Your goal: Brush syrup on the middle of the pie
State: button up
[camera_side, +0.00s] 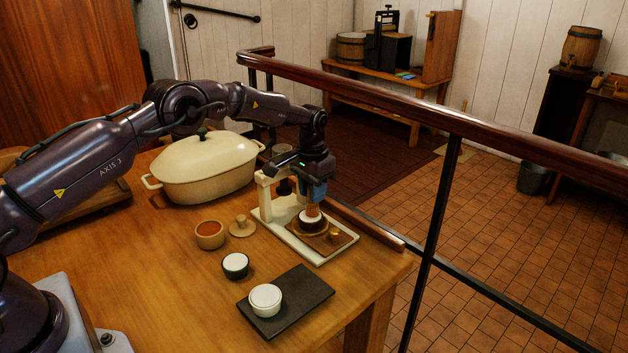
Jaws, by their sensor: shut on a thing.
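My gripper (317,185) points down over the white tray (322,257) near the table's right edge. It is shut on what looks like a brush (313,211), with only its tan lower part showing below the jaws. The brush's lower end is at the white top of a small dark round thing (311,223), perhaps the pie, on a brown board in the tray. I cannot tell whether they touch. A small wooden bowl (209,242) with reddish-brown contents, perhaps syrup, stands to the left.
A wooden knobbed lid (242,229) lies beside the bowl. A dark cup with a white top (235,267) and a white round pot (265,300) on a dark slab (306,289) stand in front. A large cream lidded pot (205,170) stands behind. A railing (400,108) runs beyond the table.

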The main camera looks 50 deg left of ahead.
jog(key=shift+s, duration=0.95)
jog(key=shift+w, duration=1.25)
jog(key=shift+s, duration=1.15)
jog(key=shift+w, duration=1)
jog(key=shift+w+r, duration=0.1)
jog(key=shift+w, duration=0.05)
jog(key=shift+r, duration=4)
